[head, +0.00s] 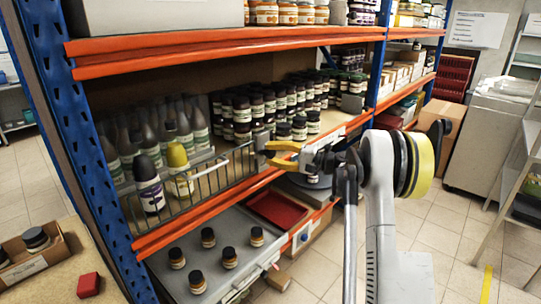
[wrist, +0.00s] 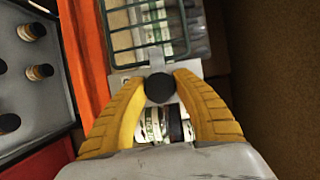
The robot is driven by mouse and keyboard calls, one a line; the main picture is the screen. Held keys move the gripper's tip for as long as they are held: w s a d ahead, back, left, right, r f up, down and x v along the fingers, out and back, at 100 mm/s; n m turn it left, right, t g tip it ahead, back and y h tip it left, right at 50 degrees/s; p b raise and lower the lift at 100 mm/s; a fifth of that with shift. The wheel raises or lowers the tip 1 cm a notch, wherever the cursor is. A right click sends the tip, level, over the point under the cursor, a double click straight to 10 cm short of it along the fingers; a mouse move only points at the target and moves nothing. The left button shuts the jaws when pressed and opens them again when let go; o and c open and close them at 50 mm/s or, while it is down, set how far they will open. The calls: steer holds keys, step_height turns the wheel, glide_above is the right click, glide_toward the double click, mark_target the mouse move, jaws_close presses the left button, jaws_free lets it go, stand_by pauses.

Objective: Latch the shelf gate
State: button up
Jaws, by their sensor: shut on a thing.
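The shelf gate (head: 215,180) is a low dark wire frame along the front of the middle shelf, with bottles behind it. Its mesh also shows at the top of the wrist view (wrist: 150,32). A grey metal plate (wrist: 132,76) is at the gate's near end in the wrist view. A round black knob (wrist: 160,88) sits by this plate, between my yellow fingers. My gripper (head: 268,153) is at the gate's right end, and its fingers (wrist: 160,80) are shut on the knob. The latch's engagement cannot be told.
Grey bottles (head: 185,125) and one yellow-capped bottle (head: 179,168) stand behind the gate. Dark jars (head: 243,115) crowd the shelf to its right. Below, a grey tray (head: 222,281) holds several small jars. A blue upright (head: 75,125) bounds the left.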

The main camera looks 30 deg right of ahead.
stand_by(0.4)
steer(key=o, duration=1.2)
steer(key=shift+a, duration=0.1)
steer(key=v, duration=1.2)
steer(key=shift+w, duration=0.1)
